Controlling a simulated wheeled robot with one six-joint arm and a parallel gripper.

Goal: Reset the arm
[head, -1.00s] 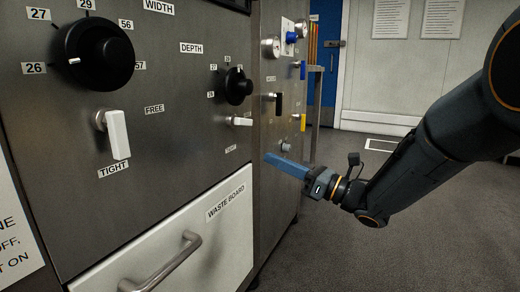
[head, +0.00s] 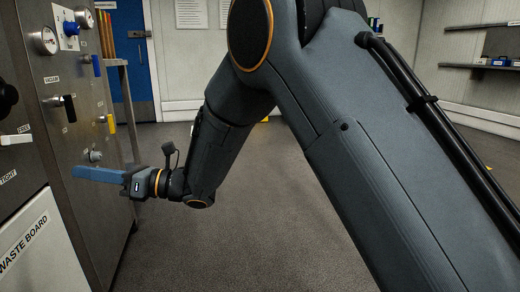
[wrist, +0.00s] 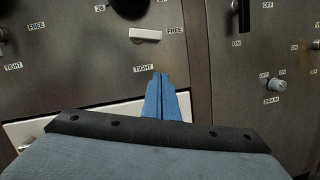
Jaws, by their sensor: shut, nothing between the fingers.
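My gripper (head: 80,172) has long blue fingers and is shut and empty. In the head view it points left, in front of the steel machine's side panel (head: 68,138) and below the grey knob there. In the wrist view its fingers (wrist: 162,80) lie together, pointing at the machine front (wrist: 80,70), near a white lever (wrist: 145,35) and its TIGHT label. I cannot tell whether the fingertips touch the machine. My arm spans the middle and right of the head view.
The panel carries a black lever (head: 68,108), a yellow lever (head: 111,123) and a grey drain knob (wrist: 277,85). A white waste board drawer (head: 40,245) is at lower left. A blue door (head: 127,60) and wall shelves (head: 488,67) are behind. The grey floor (head: 230,250) is clear.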

